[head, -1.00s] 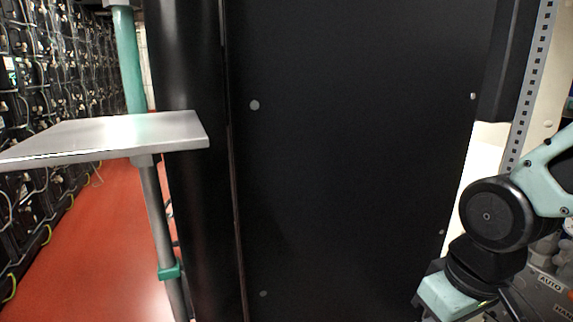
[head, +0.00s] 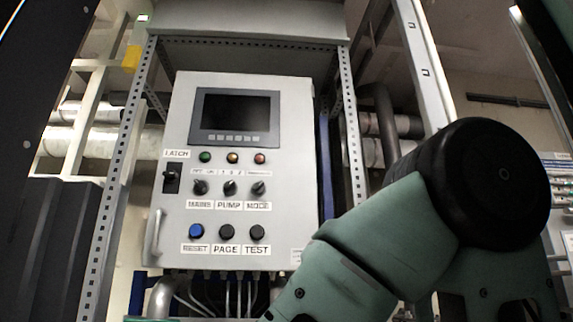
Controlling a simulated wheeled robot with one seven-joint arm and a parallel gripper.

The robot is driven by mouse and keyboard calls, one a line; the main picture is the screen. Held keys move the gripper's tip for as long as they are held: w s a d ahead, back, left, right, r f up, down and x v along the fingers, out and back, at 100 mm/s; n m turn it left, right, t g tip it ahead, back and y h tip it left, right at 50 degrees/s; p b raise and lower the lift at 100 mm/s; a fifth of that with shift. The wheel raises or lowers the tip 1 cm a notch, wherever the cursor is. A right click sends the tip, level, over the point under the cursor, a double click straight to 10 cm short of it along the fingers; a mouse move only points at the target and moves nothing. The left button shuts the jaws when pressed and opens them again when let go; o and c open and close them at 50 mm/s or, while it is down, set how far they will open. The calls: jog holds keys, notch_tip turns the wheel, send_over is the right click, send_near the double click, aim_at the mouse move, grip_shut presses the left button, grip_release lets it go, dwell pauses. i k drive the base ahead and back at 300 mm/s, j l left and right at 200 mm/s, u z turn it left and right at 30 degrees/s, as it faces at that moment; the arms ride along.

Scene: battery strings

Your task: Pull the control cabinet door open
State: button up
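The control cabinet (head: 285,176) is a light grey box in the head view, left of centre, framed by perforated metal uprights. Its front door (head: 182,225) looks shut. It carries a dark screen (head: 236,117), several small lamps, knobs and buttons, and a black latch switch (head: 172,178) labelled LATCH at the left. A pale vertical handle (head: 154,237) sits at the door's lower left. My arm crosses the lower right, in front of the cabinet's right side. My gripper is out of the picture.
A perforated upright (head: 112,190) stands close left of the cabinet, another (head: 350,150) to its right. Cables and pipes (head: 225,290) run below it. A dark panel (head: 40,80) fills the far left. Pipes (head: 390,125) lie behind on the right.

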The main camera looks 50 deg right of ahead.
aim_at(248, 130)
jog(key=z, duration=0.75)
